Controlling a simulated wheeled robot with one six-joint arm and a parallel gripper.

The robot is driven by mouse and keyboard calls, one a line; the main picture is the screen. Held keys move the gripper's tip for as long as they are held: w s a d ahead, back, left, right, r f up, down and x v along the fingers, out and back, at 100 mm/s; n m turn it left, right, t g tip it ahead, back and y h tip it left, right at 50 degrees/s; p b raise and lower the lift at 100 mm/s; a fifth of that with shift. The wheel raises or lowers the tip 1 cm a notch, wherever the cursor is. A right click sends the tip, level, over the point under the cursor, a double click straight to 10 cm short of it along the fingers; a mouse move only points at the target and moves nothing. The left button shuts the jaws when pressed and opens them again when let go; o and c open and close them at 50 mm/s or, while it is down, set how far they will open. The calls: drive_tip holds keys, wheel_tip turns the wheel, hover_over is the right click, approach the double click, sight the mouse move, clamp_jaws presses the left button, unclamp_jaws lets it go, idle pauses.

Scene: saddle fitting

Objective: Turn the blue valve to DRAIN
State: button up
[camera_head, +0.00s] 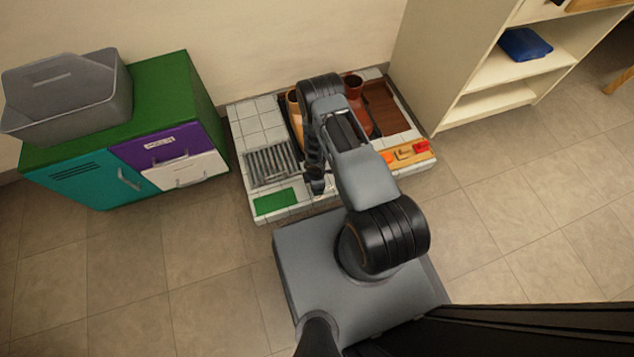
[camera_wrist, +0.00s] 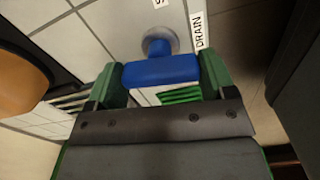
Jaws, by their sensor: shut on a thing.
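The blue valve (camera_wrist: 160,71) shows in the middle of the wrist view, in front of a round grey metal stem (camera_wrist: 158,42) on the white tiled surface. My gripper (camera_wrist: 162,78) has its green fingers on either side of the blue handle and is shut on it. A white DRAIN label (camera_wrist: 199,30) lies just beyond the handle, to the right of the stem. Another label (camera_wrist: 160,3) is cut off at the top edge, with only part of a letter showing. In the head view my gripper (camera_head: 317,184) is low over the tiled platform (camera_head: 252,112), and the valve is hidden there.
A green-topped cabinet (camera_head: 165,85) stands left, a cream shelf (camera_head: 450,60) right.

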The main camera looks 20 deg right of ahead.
drive_tip(key=shift+n, duration=0.7)
drive_tip(key=o, duration=0.9)
drive_tip(key=shift+r, duration=0.15)
wheel_tip(320, 180, up, 14)
drive_tip(key=p, duration=1.2)
drive_tip(key=shift+f, duration=0.2)
